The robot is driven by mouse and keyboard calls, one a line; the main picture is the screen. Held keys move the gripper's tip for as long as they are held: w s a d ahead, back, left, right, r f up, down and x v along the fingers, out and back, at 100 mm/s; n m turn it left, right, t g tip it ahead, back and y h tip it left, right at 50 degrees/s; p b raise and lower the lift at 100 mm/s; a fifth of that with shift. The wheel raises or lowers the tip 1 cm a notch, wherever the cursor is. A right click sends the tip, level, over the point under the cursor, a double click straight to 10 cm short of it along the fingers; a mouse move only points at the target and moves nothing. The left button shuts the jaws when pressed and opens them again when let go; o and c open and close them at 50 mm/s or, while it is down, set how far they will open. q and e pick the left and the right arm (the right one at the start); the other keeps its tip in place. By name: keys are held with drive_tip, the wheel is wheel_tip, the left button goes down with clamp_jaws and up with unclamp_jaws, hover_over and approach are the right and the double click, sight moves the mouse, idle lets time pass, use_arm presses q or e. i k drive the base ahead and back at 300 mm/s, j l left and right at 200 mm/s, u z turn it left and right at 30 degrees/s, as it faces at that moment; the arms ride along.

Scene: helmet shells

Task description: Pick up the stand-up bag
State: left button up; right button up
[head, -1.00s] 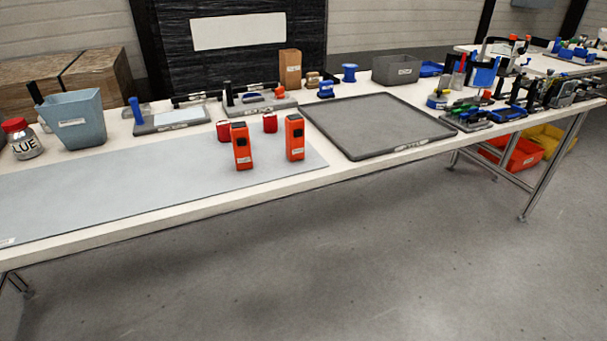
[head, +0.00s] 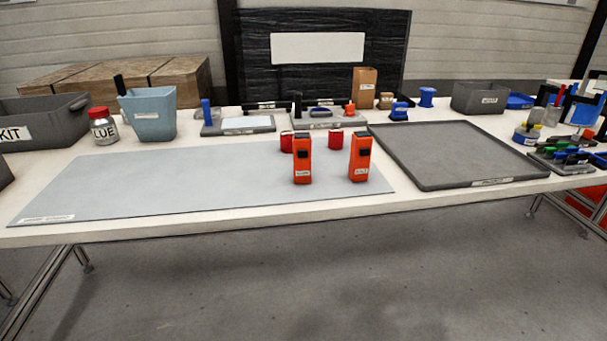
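A brown upright packet (head: 365,88), which looks like the stand-up bag, stands at the back of the table (head: 255,213), right of centre in the head view. Neither of my grippers is in view.
Two orange devices (head: 302,160) and two red cylinders stand on the grey mat (head: 150,185), in front of the bag. A grey tray (head: 450,160) lies empty at right. A blue bin (head: 148,115), a glue jar (head: 103,128) and a KIT box (head: 40,130) are at left.

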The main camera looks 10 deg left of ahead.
sight(150, 112)
drive_tip(key=i+j, duration=0.15)
drive_tip(key=i, duration=0.45)
drive_tip(key=i+j, duration=0.15)
drive_tip(key=i, duration=0.45)
drive_tip(key=u, duration=1.25)
